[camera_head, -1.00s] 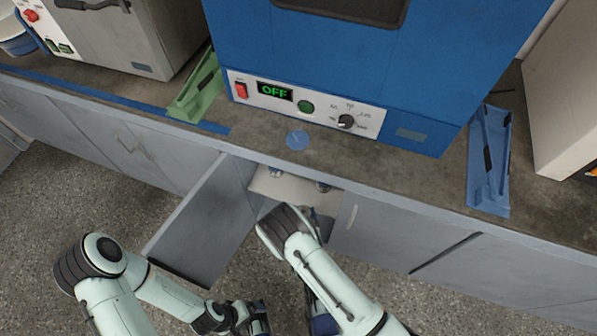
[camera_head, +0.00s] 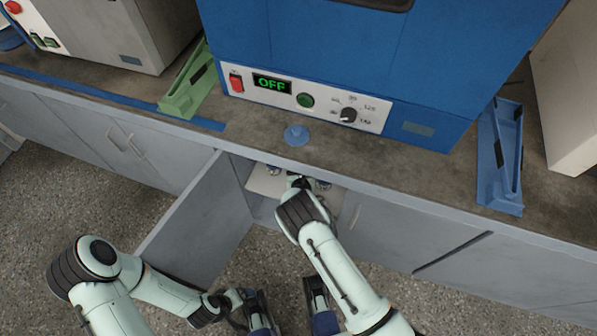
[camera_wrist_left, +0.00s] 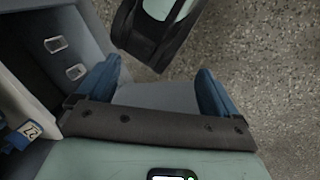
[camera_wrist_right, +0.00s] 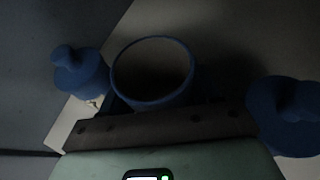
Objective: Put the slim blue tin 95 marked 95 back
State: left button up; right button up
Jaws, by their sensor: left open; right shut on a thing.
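My right gripper (camera_head: 297,183) reaches into the open cupboard under the bench, its fingers mostly hidden. In the right wrist view it is shut on a round, blue-rimmed tin with a dark top (camera_wrist_right: 152,72), at the middle of the picture. No number shows on this tin, so I cannot confirm it is 95, nor tell whether it touches the shelf. A pale shelf board (camera_head: 265,183) shows inside the cupboard. My left gripper (camera_head: 288,306) is open and empty, low in front of the cupboard; it also shows in the left wrist view (camera_wrist_left: 158,92).
Blue knobbed pieces stand left (camera_wrist_right: 82,72) and right (camera_wrist_right: 288,112) of the held tin. The cupboard door (camera_head: 190,222) stands open at the left. A blue part tagged 27 (camera_wrist_left: 18,138) shows in the left wrist view. A blue machine (camera_head: 380,60) stands above.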

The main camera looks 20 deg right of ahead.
pick_arm(q)
jog(key=shift+w+a+f+t+b, duration=0.2)
jog(key=shift+w+a+f+b, duration=0.15)
jog(key=shift+w, duration=0.2)
jog(key=shift+w+a+f+t+b, duration=0.2)
jog(key=shift+w+f+b, duration=0.1)
jog(key=shift+w+f, duration=0.2)
pick_arm(e)
jog(key=shift+w+f, duration=0.15)
jog(key=shift+f, duration=1.55)
jog(key=shift+f, duration=0.2)
jog(key=o, duration=1.1)
pick_arm(q)
jog(key=shift+w+y, duration=0.2)
jog(key=shift+y, duration=0.1)
